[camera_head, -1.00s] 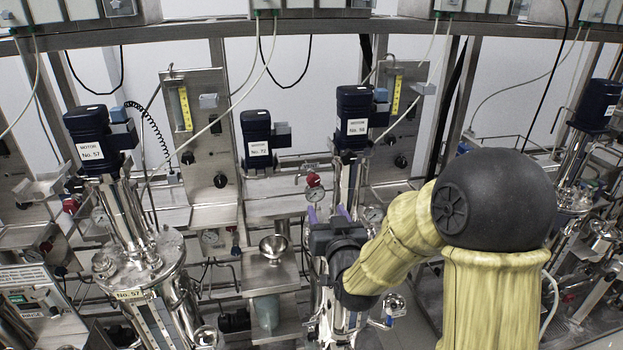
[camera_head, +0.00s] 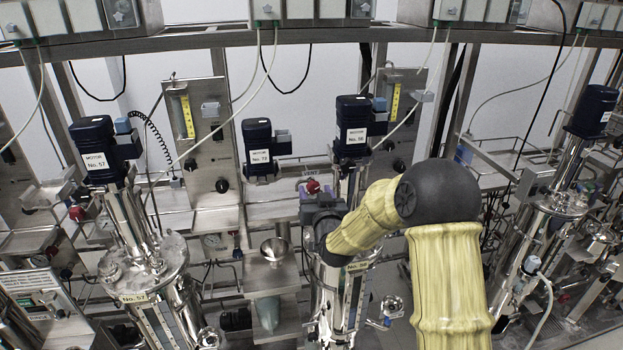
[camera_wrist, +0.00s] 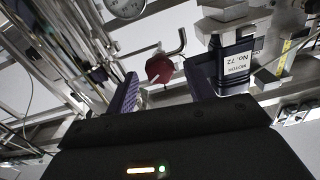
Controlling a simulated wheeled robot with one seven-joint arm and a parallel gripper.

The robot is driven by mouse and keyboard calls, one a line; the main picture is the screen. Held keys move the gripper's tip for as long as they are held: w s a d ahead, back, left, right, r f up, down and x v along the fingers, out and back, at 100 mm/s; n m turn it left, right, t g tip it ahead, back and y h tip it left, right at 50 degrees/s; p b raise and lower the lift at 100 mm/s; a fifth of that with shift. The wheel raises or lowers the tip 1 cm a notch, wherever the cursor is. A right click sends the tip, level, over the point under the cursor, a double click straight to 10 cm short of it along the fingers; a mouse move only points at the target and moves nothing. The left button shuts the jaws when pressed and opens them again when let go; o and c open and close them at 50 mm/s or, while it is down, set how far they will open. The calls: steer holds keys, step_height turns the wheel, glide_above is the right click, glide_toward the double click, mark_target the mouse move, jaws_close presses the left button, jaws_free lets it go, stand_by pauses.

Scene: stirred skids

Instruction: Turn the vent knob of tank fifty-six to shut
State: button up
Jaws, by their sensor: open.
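The red vent knob (camera_head: 312,187) sits under a sign reading VENT, just left of the tank column below the motor labelled No. 56 (camera_head: 355,125). In the wrist view the red knob (camera_wrist: 160,68) appears between my two purple fingertips, with a bent metal rod beside it. My gripper (camera_head: 317,190) is open, and its dark body is just below the knob in the head view. The gripper (camera_wrist: 160,75) also shows in the wrist view with a finger on each side of the knob. I cannot tell whether the fingers touch it. Tank 56 (camera_head: 340,290) is partly hidden by my arm.
Tank No. 57 (camera_head: 150,265) stands farther left. A metal funnel (camera_head: 275,250) is below left of my gripper. Pipes and hoses crowd the area.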

mark_target(312, 183)
steer(key=shift+p+x, duration=0.75)
steer(key=shift+x, duration=1.9)
steer(key=c, duration=1)
